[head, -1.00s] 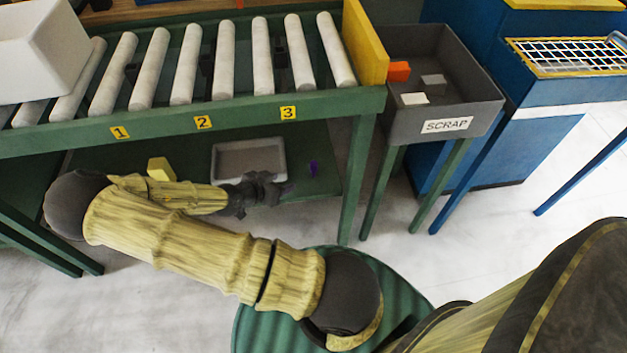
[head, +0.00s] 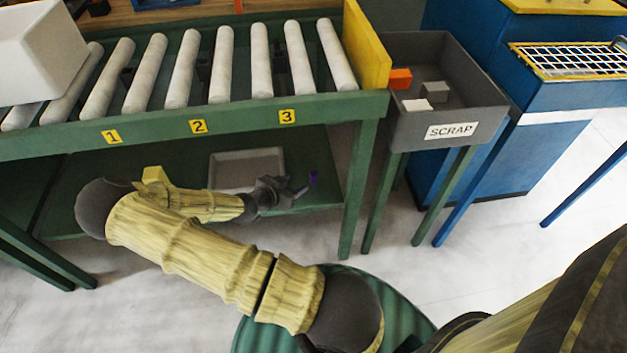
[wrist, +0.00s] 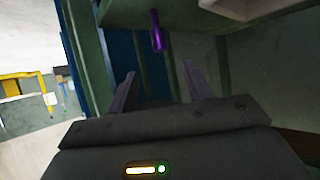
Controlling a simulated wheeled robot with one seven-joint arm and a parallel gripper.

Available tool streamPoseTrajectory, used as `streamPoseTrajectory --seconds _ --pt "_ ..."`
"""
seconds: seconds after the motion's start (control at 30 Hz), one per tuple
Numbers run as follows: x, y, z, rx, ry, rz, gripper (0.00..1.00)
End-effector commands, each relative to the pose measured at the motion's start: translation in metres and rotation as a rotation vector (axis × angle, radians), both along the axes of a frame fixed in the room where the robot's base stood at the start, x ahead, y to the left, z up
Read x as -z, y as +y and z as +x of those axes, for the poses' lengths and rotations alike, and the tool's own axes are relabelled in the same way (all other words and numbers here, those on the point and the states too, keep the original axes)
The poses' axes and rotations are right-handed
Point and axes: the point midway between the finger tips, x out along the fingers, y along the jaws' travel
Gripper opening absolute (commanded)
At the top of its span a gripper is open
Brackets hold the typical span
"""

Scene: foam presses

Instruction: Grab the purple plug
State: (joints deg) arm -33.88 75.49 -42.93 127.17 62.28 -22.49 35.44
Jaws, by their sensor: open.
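The purple plug (head: 313,178) is small and stands on the green lower shelf (head: 322,198) under the roller table, right of a grey tray. In the wrist view the purple plug (wrist: 157,33) shows ahead of the fingers, a little above the gap between them, with a narrow neck and a wider body. My gripper (head: 300,190) is low by the shelf, just left of the plug in the head view. In the wrist view my gripper (wrist: 160,82) has its two fingers spread apart, with nothing between them.
The table's green leg (head: 357,200) stands right of the plug. A grey scrap bin (head: 480,112) holds a few blocks. The roller deck (head: 160,112) overhangs the shelf.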

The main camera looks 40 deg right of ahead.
Motion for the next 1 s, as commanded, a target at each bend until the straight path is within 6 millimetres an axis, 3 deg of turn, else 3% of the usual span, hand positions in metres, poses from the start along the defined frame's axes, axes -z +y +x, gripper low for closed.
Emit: streamPoseTrajectory --seconds 0.33,0.77,1.0 --pt "0.03 -0.05 0.012 0.003 -0.001 0.0 0.51" --pt "0.033 -0.058 0.014 0.0 0.0 0.0 0.51" --pt "0.046 -0.083 0.02 0.003 -0.002 0.0 0.51"
